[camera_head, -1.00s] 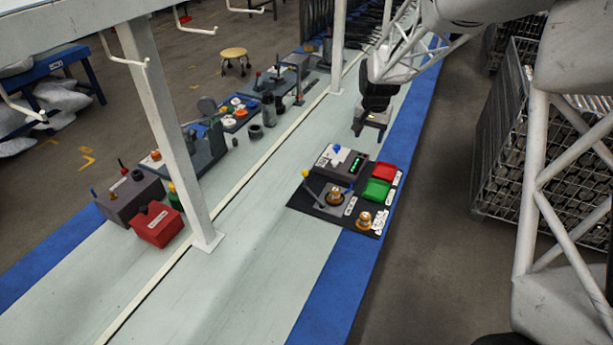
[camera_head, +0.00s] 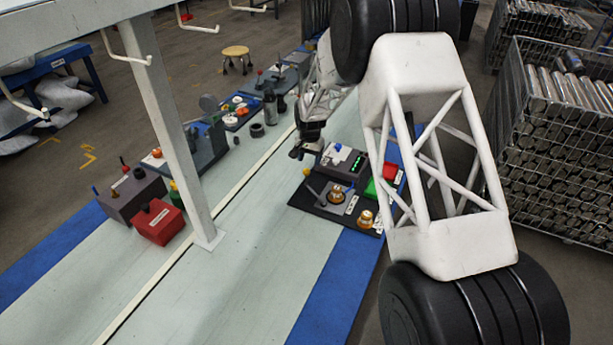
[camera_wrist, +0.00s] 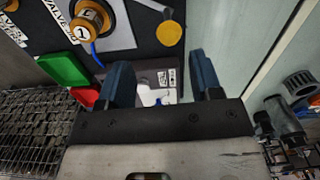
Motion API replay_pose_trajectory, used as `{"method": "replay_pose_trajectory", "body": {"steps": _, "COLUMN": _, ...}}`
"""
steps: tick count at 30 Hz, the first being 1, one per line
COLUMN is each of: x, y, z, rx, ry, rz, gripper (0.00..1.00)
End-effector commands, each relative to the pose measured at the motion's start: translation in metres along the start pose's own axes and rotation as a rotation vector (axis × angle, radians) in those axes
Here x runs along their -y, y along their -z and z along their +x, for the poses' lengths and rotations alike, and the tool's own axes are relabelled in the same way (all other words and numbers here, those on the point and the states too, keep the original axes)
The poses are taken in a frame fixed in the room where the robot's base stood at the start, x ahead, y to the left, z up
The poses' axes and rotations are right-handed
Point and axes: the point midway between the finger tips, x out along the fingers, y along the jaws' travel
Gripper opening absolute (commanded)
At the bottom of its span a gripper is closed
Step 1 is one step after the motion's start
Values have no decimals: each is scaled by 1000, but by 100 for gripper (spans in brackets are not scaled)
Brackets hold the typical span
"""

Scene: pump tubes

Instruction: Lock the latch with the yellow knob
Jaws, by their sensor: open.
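The yellow knob (camera_head: 306,172) is at the left edge of the black fixture board (camera_head: 305,203), at the end of a thin grey latch arm (camera_head: 314,187). In the wrist view the yellow knob (camera_wrist: 169,35) sits ahead of the fingers, with part of the arm (camera_wrist: 152,5) showing above it. My gripper (camera_head: 297,154) is open and empty, above and just behind the knob. In the wrist view my gripper (camera_wrist: 163,75) has its two dark blue fingers spread, with the knob beyond the gap and nothing between them.
A brass fitting (camera_head: 336,196) sits on the board, with another (camera_head: 366,218) nearer the front. A grey box (camera_head: 342,160) with green lights stands behind. Green (camera_head: 373,188) and red (camera_head: 391,174) bins stand on the right.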

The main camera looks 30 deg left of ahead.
Motion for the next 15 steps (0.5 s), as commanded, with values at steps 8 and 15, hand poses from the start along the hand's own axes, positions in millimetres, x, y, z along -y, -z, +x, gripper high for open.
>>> {"method": "replay_pose_trajectory", "body": {"steps": 8, "x": 12, "y": 0, "z": 13, "rx": 2, "ry": -1, "rz": 0, "gripper": 59}}
{"method": "replay_pose_trajectory", "body": {"steps": 15, "x": 12, "y": 0, "z": 14, "rx": 3, "ry": -2, "rz": 0, "gripper": 59}}
